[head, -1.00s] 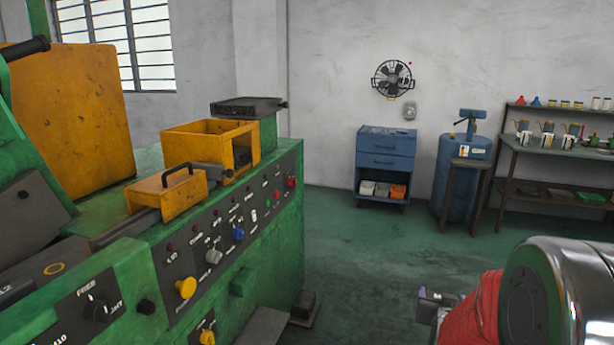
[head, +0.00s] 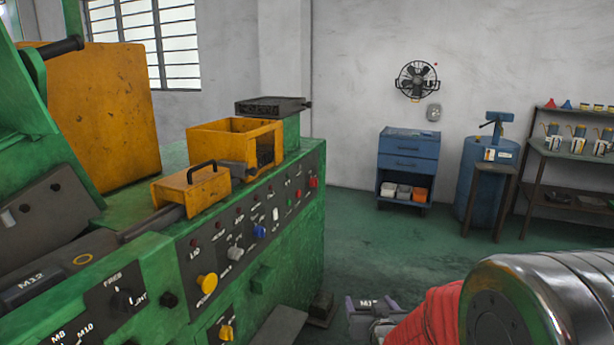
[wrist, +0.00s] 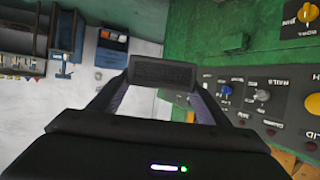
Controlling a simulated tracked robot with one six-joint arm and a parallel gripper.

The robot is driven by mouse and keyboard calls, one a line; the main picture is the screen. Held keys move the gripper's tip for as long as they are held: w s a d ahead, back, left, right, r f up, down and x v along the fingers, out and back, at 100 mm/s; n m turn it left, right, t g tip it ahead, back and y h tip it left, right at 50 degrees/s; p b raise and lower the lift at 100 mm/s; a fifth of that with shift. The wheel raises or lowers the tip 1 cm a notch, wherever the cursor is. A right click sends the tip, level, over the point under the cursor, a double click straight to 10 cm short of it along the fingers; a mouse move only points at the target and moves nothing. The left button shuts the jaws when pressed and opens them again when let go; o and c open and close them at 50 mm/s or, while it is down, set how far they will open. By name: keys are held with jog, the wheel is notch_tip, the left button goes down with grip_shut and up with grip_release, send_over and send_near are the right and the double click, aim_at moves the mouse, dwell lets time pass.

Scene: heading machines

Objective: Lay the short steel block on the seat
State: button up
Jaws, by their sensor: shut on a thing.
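My gripper (head: 366,312) is at the lower middle of the head view, right of the green machine and clear of it. It is shut on a short dark steel block with a partly readable M1 label (head: 368,302). In the wrist view the block (wrist: 162,72) spans between the two fingertips, its dark face toward the camera. A longer dark steel bar marked M12 (head: 30,284) lies on the machine at the left. I cannot tell for sure which part of the machine is the seat.
The green machine (head: 285,215) fills the left, with a knobbed control panel (head: 240,235), a yellow handled cover (head: 190,188) and an open yellow box (head: 215,140). A blue cabinet (head: 408,150) and blue tank (head: 478,180) stand at the back. Open floor lies between.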

jog(key=shift+r, duration=0.1)
notch_tip(320, 180, up, 10)
jog(key=w+m+h, duration=0.2)
jog(key=m+h, duration=0.1)
jog(key=h, duration=0.1)
jog(key=shift+w+g, duration=0.25)
jog(key=shift+g, duration=0.05)
dwell(0.3)
dwell(0.4)
